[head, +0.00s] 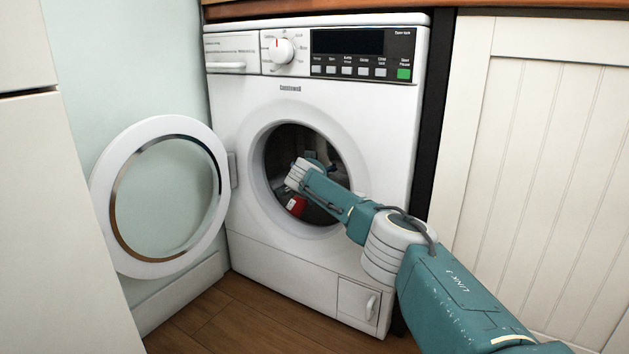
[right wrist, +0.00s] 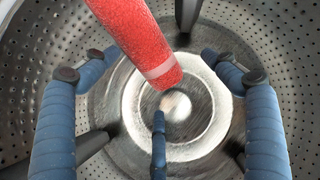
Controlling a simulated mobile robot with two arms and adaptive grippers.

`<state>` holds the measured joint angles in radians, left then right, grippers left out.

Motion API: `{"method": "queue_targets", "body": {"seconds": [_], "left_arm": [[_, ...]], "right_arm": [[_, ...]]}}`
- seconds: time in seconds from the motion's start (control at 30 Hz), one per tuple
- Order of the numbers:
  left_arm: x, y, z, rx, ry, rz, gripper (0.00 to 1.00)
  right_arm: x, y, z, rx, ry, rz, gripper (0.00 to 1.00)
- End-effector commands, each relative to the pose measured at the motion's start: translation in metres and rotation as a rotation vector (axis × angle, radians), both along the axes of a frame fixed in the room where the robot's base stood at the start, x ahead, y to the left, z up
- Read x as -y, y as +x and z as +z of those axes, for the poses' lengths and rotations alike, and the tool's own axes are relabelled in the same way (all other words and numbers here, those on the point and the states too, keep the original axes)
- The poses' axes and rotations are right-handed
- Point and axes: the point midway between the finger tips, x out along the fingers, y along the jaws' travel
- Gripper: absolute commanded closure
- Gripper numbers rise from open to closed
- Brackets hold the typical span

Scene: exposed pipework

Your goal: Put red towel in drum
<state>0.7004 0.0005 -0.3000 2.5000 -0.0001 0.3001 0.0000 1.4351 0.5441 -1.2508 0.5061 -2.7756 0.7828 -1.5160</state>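The red towel (head: 296,205) shows low inside the drum in the head view, below my right gripper. In the right wrist view the towel (right wrist: 142,42) is a rolled shape with a pale band near its end, crossing the top of the picture. My right gripper (right wrist: 158,82) is inside the drum with its blue fingers spread wide. The towel's end lies in the gap between the fingers, and none is closed on it. I cannot tell whether the left finger touches it. The perforated metal drum (right wrist: 290,50) surrounds the fingers. My left gripper is out of view.
The white washing machine (head: 390,150) has its round door (head: 115,235) swung open to the left. My right arm passes through the round opening, near its lower right rim. A cream cabinet (head: 555,130) stands on the right. The wooden floor (head: 225,325) in front is clear.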

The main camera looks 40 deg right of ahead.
Motion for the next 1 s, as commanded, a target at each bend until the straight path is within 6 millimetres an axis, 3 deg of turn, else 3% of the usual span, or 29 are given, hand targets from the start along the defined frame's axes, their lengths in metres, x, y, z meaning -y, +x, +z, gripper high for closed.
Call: {"method": "queue_targets", "body": {"seconds": [0.53, 1.0], "left_arm": [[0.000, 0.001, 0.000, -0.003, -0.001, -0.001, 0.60], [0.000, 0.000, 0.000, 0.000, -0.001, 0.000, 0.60]], "right_arm": [[-0.006, -0.006, 0.004, 0.000, 0.001, 0.001, 0.15], [-0.039, -0.045, 0.027, 0.001, -0.001, 0.002, 0.15]]}}
